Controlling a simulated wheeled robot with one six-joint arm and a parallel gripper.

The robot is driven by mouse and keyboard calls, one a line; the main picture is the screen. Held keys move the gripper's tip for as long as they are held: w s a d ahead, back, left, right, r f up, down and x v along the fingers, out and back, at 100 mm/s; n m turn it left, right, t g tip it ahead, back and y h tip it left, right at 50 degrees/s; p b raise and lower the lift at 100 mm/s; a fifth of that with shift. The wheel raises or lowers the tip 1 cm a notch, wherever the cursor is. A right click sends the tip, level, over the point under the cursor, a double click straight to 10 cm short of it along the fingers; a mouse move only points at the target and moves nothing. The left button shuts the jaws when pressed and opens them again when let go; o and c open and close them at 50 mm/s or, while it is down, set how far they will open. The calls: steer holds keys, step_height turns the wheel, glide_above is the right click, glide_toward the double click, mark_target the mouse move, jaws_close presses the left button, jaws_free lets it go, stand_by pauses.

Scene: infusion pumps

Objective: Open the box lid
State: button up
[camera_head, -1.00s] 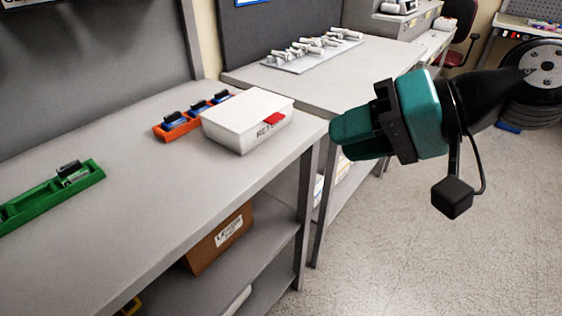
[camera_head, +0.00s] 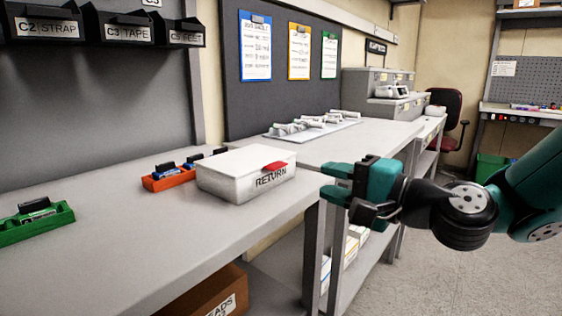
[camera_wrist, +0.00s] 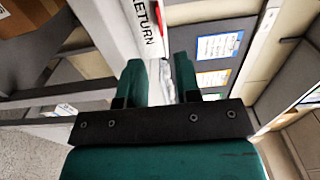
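A white box (camera_head: 232,183) marked RETURN stands on the near workbench, near its right end. Its lid (camera_head: 245,158) lies flat and shut, with a red tab (camera_head: 275,167) at the front edge. My gripper (camera_head: 326,181) is to the right of the box, apart from it, with its fingers pointing left towards it. The fingers are open with nothing between them. In the wrist view, my gripper (camera_wrist: 160,68) shows a gap between two green fingers, and the box's lettered side (camera_wrist: 142,22) is ahead at the top edge.
A green holder (camera_head: 36,222) is at the left. A tray of white parts (camera_head: 312,124) lies on the further bench. A cardboard box (camera_head: 212,297) is on the lower shelf. The bench front is clear.

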mark_target(281, 166)
steer(key=p+x, duration=0.2)
steer(key=x, duration=0.8)
steer(key=shift+w+a, duration=0.3)
jaws_close()
